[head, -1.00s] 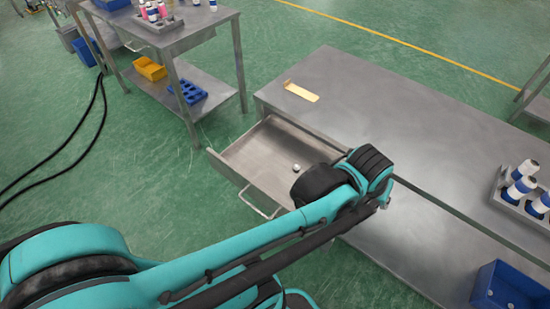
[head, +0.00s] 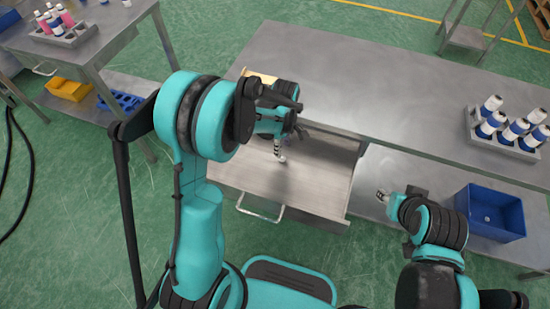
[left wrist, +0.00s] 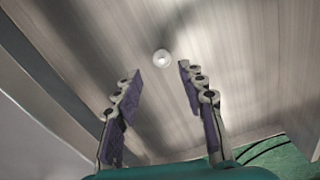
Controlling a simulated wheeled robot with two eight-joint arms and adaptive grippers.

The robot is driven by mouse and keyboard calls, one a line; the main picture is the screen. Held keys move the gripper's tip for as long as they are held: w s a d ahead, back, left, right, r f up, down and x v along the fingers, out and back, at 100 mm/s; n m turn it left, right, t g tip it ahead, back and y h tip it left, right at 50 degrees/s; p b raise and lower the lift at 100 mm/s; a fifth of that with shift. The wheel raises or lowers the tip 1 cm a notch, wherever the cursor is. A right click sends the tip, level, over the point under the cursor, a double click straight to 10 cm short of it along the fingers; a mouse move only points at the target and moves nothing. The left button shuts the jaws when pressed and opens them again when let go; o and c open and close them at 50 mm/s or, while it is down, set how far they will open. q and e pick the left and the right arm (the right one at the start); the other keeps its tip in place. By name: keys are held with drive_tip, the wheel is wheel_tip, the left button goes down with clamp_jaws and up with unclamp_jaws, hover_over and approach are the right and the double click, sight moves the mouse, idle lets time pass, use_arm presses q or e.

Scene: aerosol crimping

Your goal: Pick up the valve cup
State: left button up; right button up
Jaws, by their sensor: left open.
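The valve cup (left wrist: 162,58) is a small, round, pale piece lying on the bare metal floor of the open drawer (head: 235,175). In the head view the cup (head: 282,159) is a small pale spot just under my left gripper (head: 279,149). In the left wrist view my left gripper (left wrist: 160,70) is open, with its two purple-padded fingers apart and the cup beyond the gap between their tips. Nothing is between the fingers. My right gripper (head: 382,197) is at the right of the drawer, low beside the table; its fingers are too small to read.
The drawer's walls surround the cup, and a handle (head: 260,213) is on its front. The metal table (head: 370,70) has a clear middle and a rack (head: 505,135) of bottles at right. A blue bin (head: 492,212) stands on the lower shelf. A yellow piece lies partly behind my left arm.

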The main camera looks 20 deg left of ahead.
sight(282, 158)
use_arm(q)
drive_tip(key=f+b, duration=0.1)
drive_tip(key=f, duration=0.2)
drive_tip(key=f+b, duration=0.1)
drive_tip(key=f, duration=0.2)
drive_tip(key=shift+s+d+b, duration=0.1)
drive_tip(key=shift+s+b, duration=0.1)
drive_tip(key=shift+b, duration=0.15)
drive_tip(key=shift+r, duration=0.2)
drive_tip(key=c, duration=0.6)
